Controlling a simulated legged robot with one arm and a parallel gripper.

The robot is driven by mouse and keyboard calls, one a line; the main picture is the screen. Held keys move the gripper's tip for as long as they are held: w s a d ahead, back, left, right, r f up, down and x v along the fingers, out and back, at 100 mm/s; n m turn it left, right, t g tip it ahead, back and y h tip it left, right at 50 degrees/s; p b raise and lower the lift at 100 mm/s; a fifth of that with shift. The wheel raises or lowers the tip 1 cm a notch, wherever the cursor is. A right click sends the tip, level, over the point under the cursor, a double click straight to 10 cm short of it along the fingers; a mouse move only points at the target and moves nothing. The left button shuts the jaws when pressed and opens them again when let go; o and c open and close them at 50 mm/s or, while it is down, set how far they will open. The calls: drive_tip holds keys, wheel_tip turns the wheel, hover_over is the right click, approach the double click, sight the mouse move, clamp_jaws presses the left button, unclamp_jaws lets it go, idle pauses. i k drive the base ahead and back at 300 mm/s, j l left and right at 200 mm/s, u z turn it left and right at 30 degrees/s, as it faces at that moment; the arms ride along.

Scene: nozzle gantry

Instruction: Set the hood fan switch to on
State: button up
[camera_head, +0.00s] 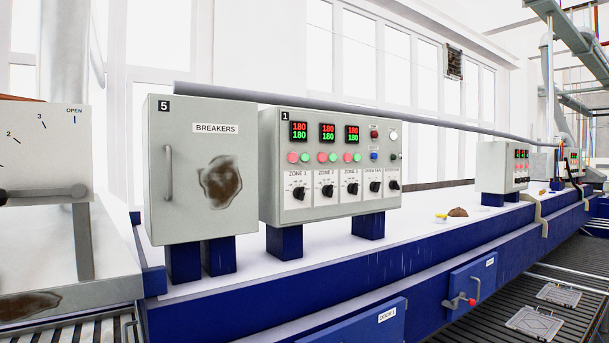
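A grey control panel marked 1 (330,212) stands on blue legs on the long bench, right of centre-left. Its lower row has three larger black knobs labelled ZONE 1 (299,193), ZONE 2 (327,191) and ZONE 3 (351,189). To their right are two smaller black knobs, a left one (375,187) and a right one (394,186). Their small labels are too blurred to read surely, so I cannot tell which is the hood fan switch or its setting. My gripper is not in view.
A grey BREAKERS cabinet (203,185) with a handle stands left of the panel. A dial plate with a lever (42,193) is at the far left. The blue bench (400,270) runs back to the right, with another panel (501,167) farther along. Slatted floor (465,325) lies at lower right.

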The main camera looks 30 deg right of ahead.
sight(393, 184)
drive_tip(key=z, duration=1.6)
drive_tip(key=i+l, duration=0.5)
